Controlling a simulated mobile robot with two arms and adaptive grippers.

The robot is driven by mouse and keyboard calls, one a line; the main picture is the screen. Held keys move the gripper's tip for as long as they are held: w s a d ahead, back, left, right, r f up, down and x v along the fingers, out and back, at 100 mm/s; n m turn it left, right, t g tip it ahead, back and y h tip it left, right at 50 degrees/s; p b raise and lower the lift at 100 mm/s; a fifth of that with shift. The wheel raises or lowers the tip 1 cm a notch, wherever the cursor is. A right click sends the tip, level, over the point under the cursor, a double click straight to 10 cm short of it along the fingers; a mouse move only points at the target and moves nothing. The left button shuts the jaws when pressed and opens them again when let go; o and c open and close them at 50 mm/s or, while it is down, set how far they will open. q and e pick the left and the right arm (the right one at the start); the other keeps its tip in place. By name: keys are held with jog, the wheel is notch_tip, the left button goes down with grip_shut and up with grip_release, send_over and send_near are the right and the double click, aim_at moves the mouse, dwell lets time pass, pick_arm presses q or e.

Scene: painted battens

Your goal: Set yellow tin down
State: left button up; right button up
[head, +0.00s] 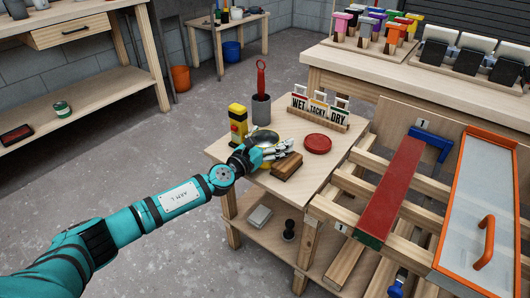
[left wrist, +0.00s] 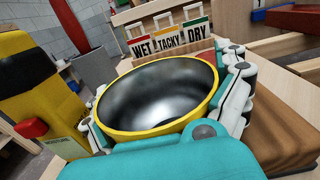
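The yellow tin (left wrist: 160,92) is round and open-topped, with a yellow rim and a dark, shiny, empty-looking inside. It fills the middle of the left wrist view, between the fingers of my left gripper (left wrist: 168,110), which press against its sides. In the head view my left gripper (head: 268,152) is over the small wooden table, and the tin (head: 264,136) shows partly behind the fingers. The tin looks about level. Its underside is hidden, so I cannot tell whether it touches the table. My right gripper is not in view.
On the small table (head: 232,153), a yellow box with a red button (head: 238,125), a grey cup (head: 261,110), a brown block (head: 287,166), a red disc (head: 317,144) and a WET/TACKY/DRY card rack (head: 318,114) stand close around. A red batten (head: 392,190) lies on the rack at right.

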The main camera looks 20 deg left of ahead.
pick_arm(q)
jog(key=c, duration=1.5)
jog(key=shift+c, duration=0.3)
jog(key=shift+r, duration=0.1)
